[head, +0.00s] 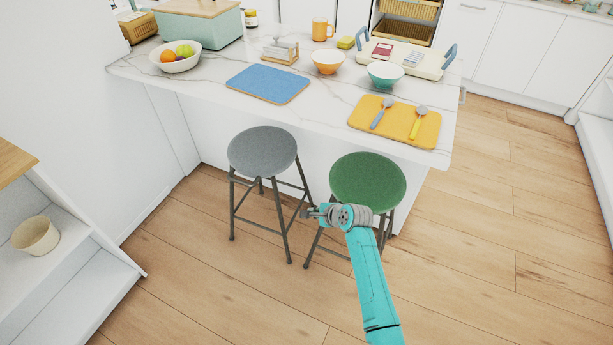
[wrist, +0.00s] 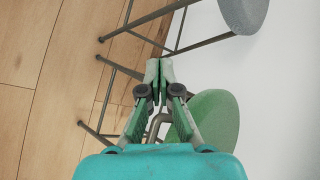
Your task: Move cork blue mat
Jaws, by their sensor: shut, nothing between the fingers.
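The blue cork mat (head: 267,84) lies flat on the white marble counter, left of the middle, near its front edge. Nothing lies on it. My gripper (head: 308,213) is in front of the counter, below its top, by the two stools and well apart from the mat. In the wrist view my gripper (wrist: 158,62) has its fingertips together with nothing between them. The mat is not in the wrist view.
A grey stool (head: 262,150) and a green stool (head: 367,182) stand before the counter (head: 330,112). Floor is clear at right.

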